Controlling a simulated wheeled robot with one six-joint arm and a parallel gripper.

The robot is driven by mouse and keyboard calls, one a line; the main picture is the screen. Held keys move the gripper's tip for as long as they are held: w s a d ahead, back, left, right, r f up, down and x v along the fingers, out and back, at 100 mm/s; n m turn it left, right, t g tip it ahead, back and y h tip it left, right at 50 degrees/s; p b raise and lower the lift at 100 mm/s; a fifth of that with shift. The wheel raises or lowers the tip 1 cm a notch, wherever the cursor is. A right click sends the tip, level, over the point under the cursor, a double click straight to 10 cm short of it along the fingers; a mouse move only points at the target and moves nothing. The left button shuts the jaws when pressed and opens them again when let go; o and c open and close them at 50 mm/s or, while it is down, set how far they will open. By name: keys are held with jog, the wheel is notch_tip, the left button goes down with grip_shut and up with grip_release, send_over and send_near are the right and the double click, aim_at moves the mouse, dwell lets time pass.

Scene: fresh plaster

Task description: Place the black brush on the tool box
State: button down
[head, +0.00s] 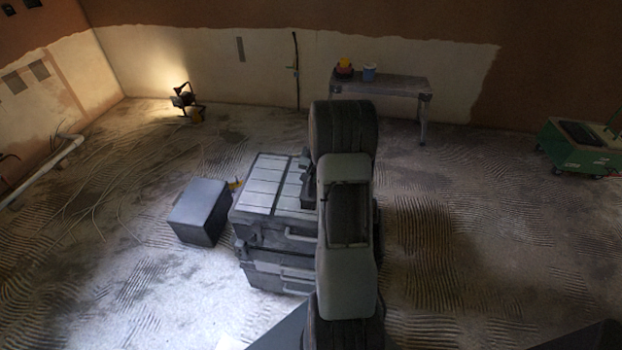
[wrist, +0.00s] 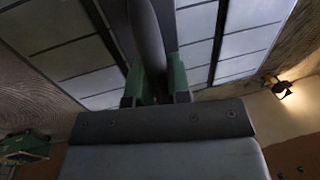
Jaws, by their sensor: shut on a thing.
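The tool box (head: 270,182) is a dark stacked case with pale panels on its lid, standing on the floor left of my arm in the head view. Its lid (wrist: 235,45) also fills much of the wrist view. My gripper (wrist: 156,85) has green fingers and is shut on a dark, long, rounded thing, taken as the black brush (wrist: 146,35). The brush lies over the lid in the wrist view; I cannot tell whether it touches it. In the head view my arm hides most of the gripper and the brush.
A dark grey box (head: 200,210) stands on the floor left of the tool box. A lit work lamp (head: 183,97) is at the back left. A bench (head: 390,85) with small items stands against the wall. A green wheeled unit (head: 575,158) is at the right. Floor between is open.

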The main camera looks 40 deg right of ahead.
jog(key=shift+f, duration=0.8)
jog(key=shift+f, duration=0.1)
jog(key=shift+f, duration=0.1)
jog(key=c, duration=1.1)
grip_release()
jog(key=shift+o, duration=0.2)
